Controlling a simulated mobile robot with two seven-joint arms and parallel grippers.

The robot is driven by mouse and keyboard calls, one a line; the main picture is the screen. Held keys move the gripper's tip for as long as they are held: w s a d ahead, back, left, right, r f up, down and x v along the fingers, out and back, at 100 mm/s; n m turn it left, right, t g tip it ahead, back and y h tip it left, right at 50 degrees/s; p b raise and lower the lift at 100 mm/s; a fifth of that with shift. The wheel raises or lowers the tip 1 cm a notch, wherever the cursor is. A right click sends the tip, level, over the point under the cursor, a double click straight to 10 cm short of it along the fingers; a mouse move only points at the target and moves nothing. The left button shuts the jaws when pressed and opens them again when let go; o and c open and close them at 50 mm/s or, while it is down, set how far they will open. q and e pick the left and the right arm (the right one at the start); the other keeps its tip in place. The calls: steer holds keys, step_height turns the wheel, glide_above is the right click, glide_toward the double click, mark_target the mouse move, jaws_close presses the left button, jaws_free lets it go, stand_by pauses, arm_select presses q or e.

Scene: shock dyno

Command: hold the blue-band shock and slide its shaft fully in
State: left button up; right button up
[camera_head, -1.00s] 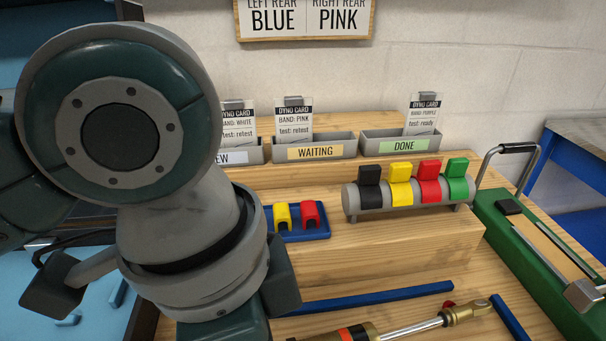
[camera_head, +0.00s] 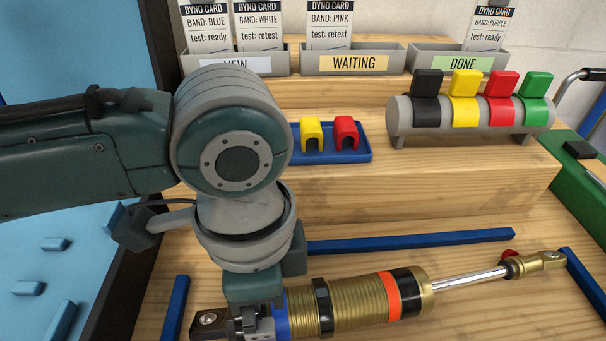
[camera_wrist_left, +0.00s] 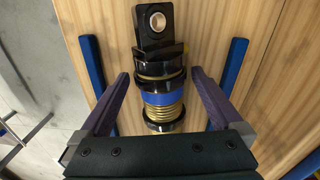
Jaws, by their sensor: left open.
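The blue-band shock (camera_head: 350,300) lies on the wooden bench with its black eye end at left and its shaft (camera_head: 470,277) extended to the right. The bare shaft ends in a brass eye (camera_head: 540,262). Its blue band (camera_head: 281,315) also shows in the left wrist view (camera_wrist_left: 160,98), below the black end with the eye. My left gripper (camera_wrist_left: 160,78) is open, with one finger on each side of the shock's banded end and visible gaps between. In the head view my left gripper (camera_head: 258,322) partly hides that end. My right gripper is not in view.
Blue strips (camera_head: 410,241) edge the bench area around the shock. Behind stand a rack of coloured clips (camera_head: 395,120), a blue tray (camera_head: 365,155) with a yellow and a red clip, and card bins (camera_head: 355,62).

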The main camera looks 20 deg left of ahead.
arm_select(q)
steer(key=shift+f, duration=0.35)
steer(key=shift+c, duration=0.4)
jaws_close()
stand_by(0.4)
stand_by(0.8)
stand_by(1.0)
